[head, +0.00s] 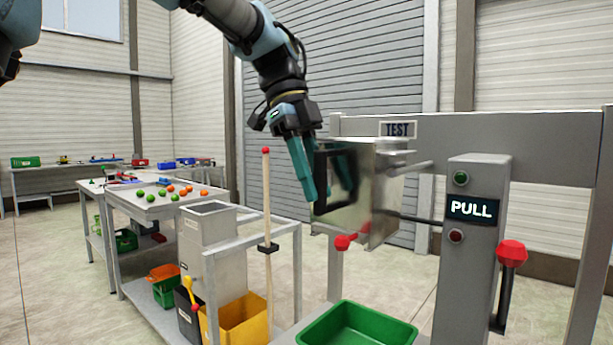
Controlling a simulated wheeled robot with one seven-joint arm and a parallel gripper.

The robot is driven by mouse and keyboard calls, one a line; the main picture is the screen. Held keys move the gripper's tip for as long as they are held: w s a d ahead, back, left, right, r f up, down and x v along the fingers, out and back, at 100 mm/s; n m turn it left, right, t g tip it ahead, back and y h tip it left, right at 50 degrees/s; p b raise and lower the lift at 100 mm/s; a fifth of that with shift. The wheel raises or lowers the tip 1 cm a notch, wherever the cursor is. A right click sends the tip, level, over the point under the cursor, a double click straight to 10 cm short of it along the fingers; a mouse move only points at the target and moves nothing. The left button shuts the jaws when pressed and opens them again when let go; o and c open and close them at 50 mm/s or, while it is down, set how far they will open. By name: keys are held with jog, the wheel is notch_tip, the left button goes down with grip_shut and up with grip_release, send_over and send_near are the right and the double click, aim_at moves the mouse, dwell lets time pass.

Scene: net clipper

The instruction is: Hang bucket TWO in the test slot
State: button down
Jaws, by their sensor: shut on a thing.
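My gripper (308,195) points down with teal fingers, shut on the dark handle side of a shiny metal bucket (378,205). The bucket hangs roughly level in front of the grey test frame; no number on it is readable from here. The TEST sign (397,130) is on the frame's top beam, just above and right of the bucket. A rod (412,168) reaches from the frame toward the bucket's right side. I cannot tell whether the bucket rests on it. The fingers partly hide the handle.
A green tray (358,328) lies below the bucket. A grey post with a PULL display (473,209) and a red-knobbed lever (511,255) stand at right. A red-topped wooden pole (267,195) stands left of my gripper. A yellow bin (237,320) is lower left.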

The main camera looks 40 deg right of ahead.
jog(key=shift+w+d+r+p, duration=0.1)
jog(key=shift+w+d+p, duration=0.15)
jog(key=shift+d+p, duration=0.5)
jog(key=shift+w+d+f+p, duration=0.1)
jog(key=shift+w+d+p, duration=0.2)
jog(key=shift+d, duration=0.7)
jog(key=shift+w+d+r+p, duration=0.15)
jog(key=shift+d+p, duration=0.45)
jog(key=shift+d, duration=0.3)
jog(key=shift+f+b, duration=0.7)
jog(key=shift+f, duration=0.45)
jog(key=c, duration=0.6)
grip_release()
jog(key=v, duration=1)
jog(key=shift+r, duration=0.4)
jog(key=shift+w, duration=0.1)
